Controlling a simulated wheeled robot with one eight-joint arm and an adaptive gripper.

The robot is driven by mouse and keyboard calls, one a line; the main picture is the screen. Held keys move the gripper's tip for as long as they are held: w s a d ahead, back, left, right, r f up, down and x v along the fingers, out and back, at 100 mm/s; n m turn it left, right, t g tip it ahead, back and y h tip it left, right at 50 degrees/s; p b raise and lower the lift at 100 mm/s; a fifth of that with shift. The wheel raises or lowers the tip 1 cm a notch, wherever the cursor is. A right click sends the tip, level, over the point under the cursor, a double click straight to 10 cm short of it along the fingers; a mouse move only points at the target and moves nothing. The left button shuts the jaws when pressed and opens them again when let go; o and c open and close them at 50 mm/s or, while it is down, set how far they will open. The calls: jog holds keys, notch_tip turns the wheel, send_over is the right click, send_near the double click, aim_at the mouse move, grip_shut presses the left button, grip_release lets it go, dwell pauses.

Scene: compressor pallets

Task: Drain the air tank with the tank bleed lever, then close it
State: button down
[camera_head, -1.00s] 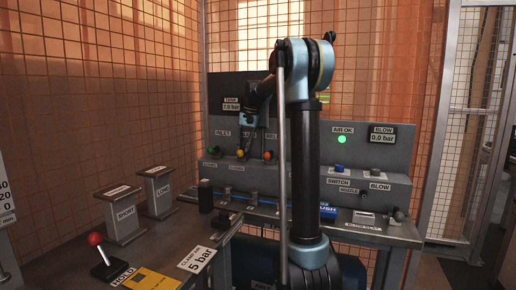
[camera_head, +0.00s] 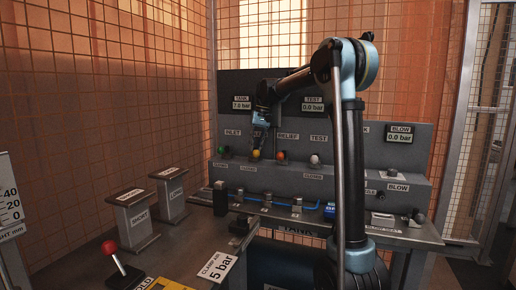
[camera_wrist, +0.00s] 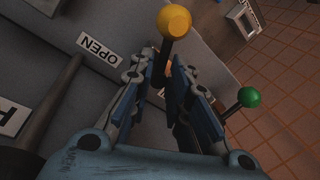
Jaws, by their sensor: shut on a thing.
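The panel's tank display (camera_head: 241,103) appears to read 7.0 bar. A lever with a yellow ball knob (camera_head: 256,155) stands on the panel ledge between the green and orange knobs. Its name label is hidden behind my gripper (camera_head: 261,143). In the wrist view my gripper (camera_wrist: 168,62) is shut on this lever, just below the yellow knob (camera_wrist: 174,21). An OPEN label (camera_wrist: 96,47) is to the left of the lever in that view. A CLOSED label sits below the row of knobs in the head view.
A green knob (camera_head: 224,150) under INLET, an orange knob (camera_head: 281,155) under RELIEF and a white knob (camera_head: 315,159) under TEST flank the lever. Fittings and blue tubing (camera_head: 280,205) run along the bench below. A red-knobbed lever (camera_head: 108,247) stands at front left.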

jog(key=shift+w+d, duration=0.1)
jog(key=shift+w, duration=0.05)
jog(key=c, duration=1.7)
grip_release()
notch_tip(320, 180, up, 10)
